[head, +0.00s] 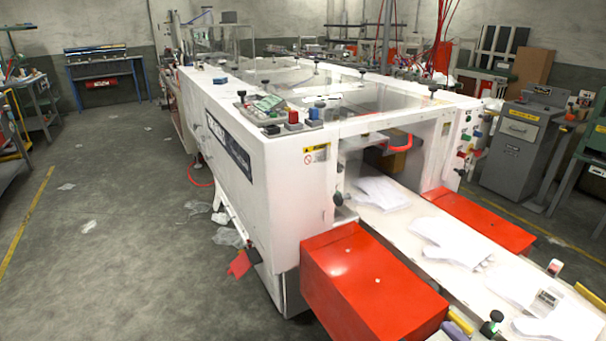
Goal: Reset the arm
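Neither of my arms nor my grippers shows in the head view, so their pose and finger state are hidden. A long white machine (262,170) fills the middle of the view. White gloves (450,240) lie flat and spaced apart on a white conveyor bed (402,232) that runs out of the machine toward the lower right. Another glove (381,193) lies nearer the machine's opening. More white gloves (560,322) lie at the lower right edge.
Red boxes (375,285) (482,220) flank the conveyor. A grey cabinet (515,150) stands at the right, a blue workbench (104,72) at the back left. Plastic scraps (228,237) litter the floor beside the machine. The grey floor (120,250) at the left is mostly clear.

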